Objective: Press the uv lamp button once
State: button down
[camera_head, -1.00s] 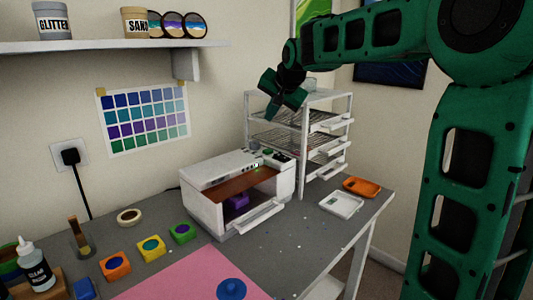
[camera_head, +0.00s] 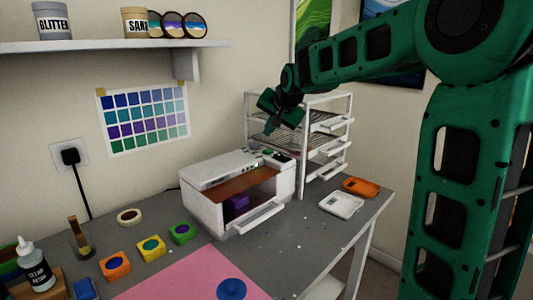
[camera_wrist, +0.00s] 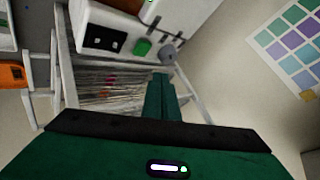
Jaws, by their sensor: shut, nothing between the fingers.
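The UV lamp (camera_head: 207,206) is a white box with an open front on the grey table, with a purple piece (camera_head: 236,204) inside. A green button (camera_wrist: 142,47) sits on its top panel in the wrist view, beside a dark switch plate (camera_wrist: 103,39) and a grey round knob (camera_wrist: 167,54). In the head view the button (camera_head: 267,152) is a small green spot at the lamp's right end. My gripper (camera_head: 269,131) is shut and empty, above that end. In the wrist view its closed fingertips (camera_wrist: 160,77) are near the button, apart from it in the picture.
A white drying rack (camera_head: 301,150) with wire shelves stands right behind the lamp, close to my gripper. An orange tray (camera_head: 361,187) and a white tray (camera_head: 341,206) lie to the right. Coloured pots, including a green one (camera_head: 182,233), and a pink mat (camera_head: 190,275) are in front.

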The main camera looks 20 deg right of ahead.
aim_at(269, 151)
jog(key=shift+f, duration=1.7)
jog(key=shift+s+f, duration=0.1)
jog(key=shift+f, duration=0.65)
dwell(1.7)
jog(key=shift+r, duration=0.85)
jog(key=shift+r, duration=2.5)
